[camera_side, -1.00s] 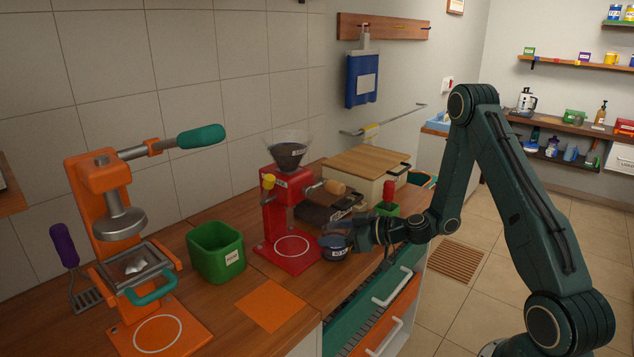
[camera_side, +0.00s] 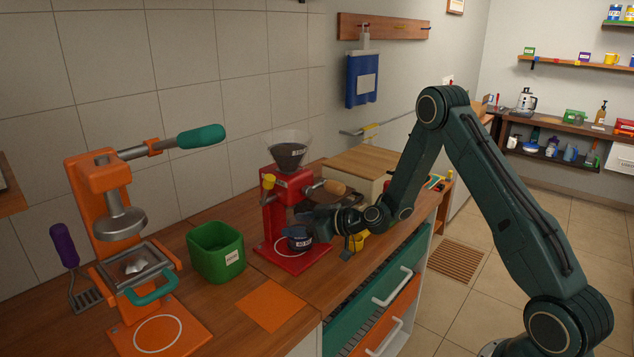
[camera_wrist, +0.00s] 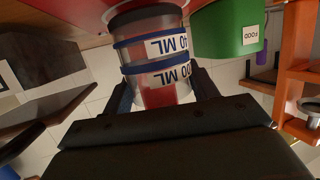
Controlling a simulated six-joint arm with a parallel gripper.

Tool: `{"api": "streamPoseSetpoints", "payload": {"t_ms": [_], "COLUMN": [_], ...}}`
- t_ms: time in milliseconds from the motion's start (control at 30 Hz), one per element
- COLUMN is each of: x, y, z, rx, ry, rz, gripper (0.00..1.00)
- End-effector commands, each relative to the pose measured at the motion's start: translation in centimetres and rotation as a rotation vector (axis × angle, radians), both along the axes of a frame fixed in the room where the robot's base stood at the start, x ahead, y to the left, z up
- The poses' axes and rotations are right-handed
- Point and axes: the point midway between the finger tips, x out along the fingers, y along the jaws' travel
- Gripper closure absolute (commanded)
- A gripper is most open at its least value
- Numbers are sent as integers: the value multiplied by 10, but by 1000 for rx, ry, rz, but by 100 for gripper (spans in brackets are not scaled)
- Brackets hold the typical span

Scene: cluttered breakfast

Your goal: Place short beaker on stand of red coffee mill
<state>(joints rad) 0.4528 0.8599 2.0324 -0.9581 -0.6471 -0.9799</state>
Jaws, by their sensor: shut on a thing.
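The red coffee mill (camera_side: 294,183) stands on the counter, with its flat red stand (camera_side: 276,252) at its foot. The short beaker (camera_side: 299,242), clear with blue bands and dark contents, is over the stand at the front of the mill. I cannot tell whether its base touches the stand. My gripper (camera_side: 308,228) reaches in from the right and is shut on the beaker. In the wrist view, the beaker (camera_wrist: 155,68) with ML marks is between the two fingers of my gripper (camera_wrist: 164,90). The gripper partly hides the stand's right side.
A green bin (camera_side: 216,252) stands left of the mill, and an orange press (camera_side: 100,195) further left. A bare orange mat (camera_side: 268,305) lies in front. A yellow object (camera_side: 358,241) is near my wrist.

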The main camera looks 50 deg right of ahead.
Motion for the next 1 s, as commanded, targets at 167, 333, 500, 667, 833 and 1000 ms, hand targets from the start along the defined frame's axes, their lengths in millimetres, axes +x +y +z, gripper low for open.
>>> {"api": "streamPoseSetpoints", "payload": {"t_ms": [167, 333, 500, 667, 833, 1000], "x": [20, 24, 24, 24, 24, 24], "y": [7, 7, 7, 7, 7, 7], "z": [0, -6, -6, -7, -9, -9], "rx": [0, 1, 1, 1, 1, 1], "ry": [-1, 1, -1, 0, 0, 0], "rz": [2, -2, -1, -1, -1, -1], "gripper": [65, 65, 65, 65, 26, 20]}}
